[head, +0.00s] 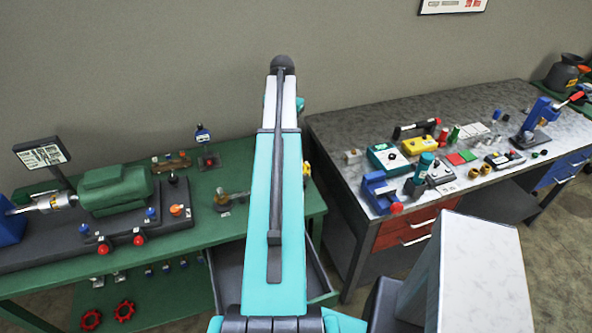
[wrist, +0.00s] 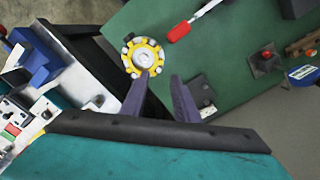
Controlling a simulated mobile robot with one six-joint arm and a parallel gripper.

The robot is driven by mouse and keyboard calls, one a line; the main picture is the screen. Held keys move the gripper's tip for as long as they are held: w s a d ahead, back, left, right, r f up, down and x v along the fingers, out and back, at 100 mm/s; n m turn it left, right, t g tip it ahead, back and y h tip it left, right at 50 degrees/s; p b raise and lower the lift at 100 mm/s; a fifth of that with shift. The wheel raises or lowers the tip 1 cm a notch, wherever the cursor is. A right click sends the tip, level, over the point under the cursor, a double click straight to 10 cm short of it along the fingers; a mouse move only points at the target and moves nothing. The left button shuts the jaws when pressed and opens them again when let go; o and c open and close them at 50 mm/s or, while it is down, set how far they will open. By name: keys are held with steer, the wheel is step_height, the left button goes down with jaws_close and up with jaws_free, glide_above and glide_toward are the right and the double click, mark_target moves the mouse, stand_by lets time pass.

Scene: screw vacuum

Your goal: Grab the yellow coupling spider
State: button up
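In the wrist view a round yellow piece with pale lobes and a grey-white centre (wrist: 143,57), which looks like the yellow coupling spider, lies near the edge of the green bench. A bit of yellow (head: 306,168) at the bench's right end in the head view may be the same piece, partly hidden by my arm. My gripper (wrist: 160,78) is open, with two dark fingers apart and nothing between them. The left fingertip overlaps the lower rim of the yellow piece in the picture; I cannot tell whether they touch. In the head view my arm hides the gripper.
A red-handled tool (wrist: 180,31) lies right of the yellow piece on the green bench (wrist: 225,65). A motor (head: 117,190) stands on the bench's left side. A grey bench (head: 335,125) with several tools stands to the right, across a gap. An open drawer (head: 318,280) juts out below.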

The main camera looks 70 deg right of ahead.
steer(key=shift+f, duration=0.15)
steer(key=shift+f+b, duration=1.95)
steer(key=shift+f, duration=2.25)
steer(key=shift+s+f+b, duration=0.1)
steer(key=shift+f+b, duration=1.45)
steer(key=shift+f, duration=1.05)
jaws_close()
